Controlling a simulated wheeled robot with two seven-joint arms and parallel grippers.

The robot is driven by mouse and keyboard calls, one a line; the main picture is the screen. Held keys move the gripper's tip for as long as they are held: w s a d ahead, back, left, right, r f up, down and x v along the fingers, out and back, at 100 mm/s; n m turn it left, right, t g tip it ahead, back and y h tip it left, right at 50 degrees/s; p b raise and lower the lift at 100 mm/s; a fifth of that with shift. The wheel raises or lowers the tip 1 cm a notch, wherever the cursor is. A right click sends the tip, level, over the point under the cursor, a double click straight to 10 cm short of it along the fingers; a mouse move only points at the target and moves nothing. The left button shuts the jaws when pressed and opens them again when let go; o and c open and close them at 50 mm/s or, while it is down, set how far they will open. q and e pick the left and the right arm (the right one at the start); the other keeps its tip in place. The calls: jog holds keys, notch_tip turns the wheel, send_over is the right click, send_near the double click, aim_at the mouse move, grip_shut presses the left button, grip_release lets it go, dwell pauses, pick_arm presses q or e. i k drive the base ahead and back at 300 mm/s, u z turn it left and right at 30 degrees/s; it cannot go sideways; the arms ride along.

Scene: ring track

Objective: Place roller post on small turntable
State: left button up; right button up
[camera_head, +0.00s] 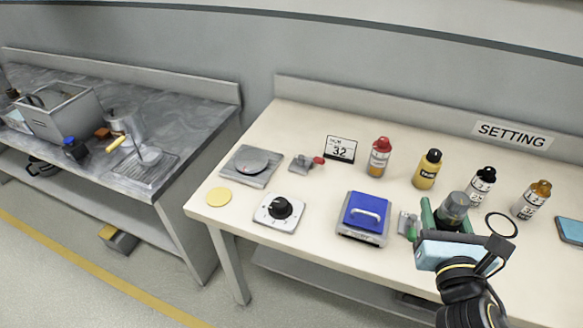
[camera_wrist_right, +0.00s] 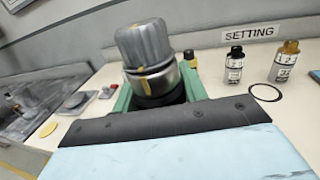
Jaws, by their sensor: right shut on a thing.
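The roller post, a grey ribbed cap on a dark and metallic body, is in my right gripper (camera_head: 440,222). The post (camera_head: 455,208) shows upright between the green fingers, and it fills the middle of the right wrist view (camera_wrist_right: 150,62). The fingers close around its lower part, and its foot is hidden. The small turntable (camera_head: 252,160), a grey square plate with a round dark disc, lies at the left back of the bench, well to the left of my right gripper. It also shows small at the left of the right wrist view (camera_wrist_right: 77,101). My left gripper is not in view.
A blue-topped box with a handle (camera_head: 362,217), a dial box (camera_head: 279,209), a yellow disc (camera_head: 219,197) and a small clamp (camera_head: 307,162) lie on the bench. Several bottles and a black ring (camera_head: 501,225) stand or lie near the post. A display card (camera_head: 340,149) stands behind.

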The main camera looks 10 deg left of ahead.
aim_at(250, 159)
jog(key=z, duration=0.65)
jog(key=k, duration=0.1)
jog(key=u, duration=2.1)
jog(key=i, duration=0.8)
jog(key=z, duration=0.2)
